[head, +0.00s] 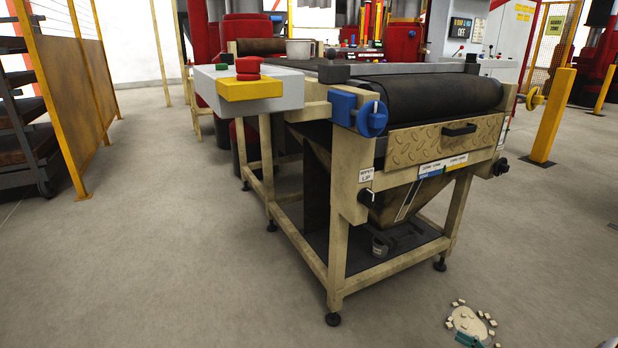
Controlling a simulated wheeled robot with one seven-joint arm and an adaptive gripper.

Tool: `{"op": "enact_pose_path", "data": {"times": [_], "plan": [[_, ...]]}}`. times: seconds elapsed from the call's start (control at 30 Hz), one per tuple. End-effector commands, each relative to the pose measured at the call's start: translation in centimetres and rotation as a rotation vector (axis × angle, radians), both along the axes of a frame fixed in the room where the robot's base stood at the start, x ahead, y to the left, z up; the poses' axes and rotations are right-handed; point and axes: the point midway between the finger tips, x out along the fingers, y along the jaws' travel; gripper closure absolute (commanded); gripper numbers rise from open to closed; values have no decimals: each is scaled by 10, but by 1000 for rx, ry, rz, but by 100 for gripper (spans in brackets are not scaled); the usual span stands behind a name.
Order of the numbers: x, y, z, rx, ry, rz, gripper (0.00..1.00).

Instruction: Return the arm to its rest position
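My gripper is not visible in the head view, and no part that I can surely call my arm shows. A small pale shape is cut off at the bottom right corner, and I cannot tell what it is. With no wrist view, I cannot tell where my arm is or whether my gripper holds anything.
A conveyor machine (430,95) on a beige frame stands in the middle, with a control box (262,88) on its left. Pale debris (467,320) and a teal object (470,341) lie on the floor. A yellow post (552,115) stands right. The left floor is clear.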

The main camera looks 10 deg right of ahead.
Motion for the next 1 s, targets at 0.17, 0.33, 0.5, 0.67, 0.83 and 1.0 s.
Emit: {"op": "enact_pose_path", "data": {"times": [0.17, 0.33, 0.5, 0.67, 0.83, 1.0], "plan": [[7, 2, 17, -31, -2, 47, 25], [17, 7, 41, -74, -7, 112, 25], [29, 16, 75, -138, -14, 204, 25], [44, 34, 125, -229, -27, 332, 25], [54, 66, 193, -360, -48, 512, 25], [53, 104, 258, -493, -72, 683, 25]]}}
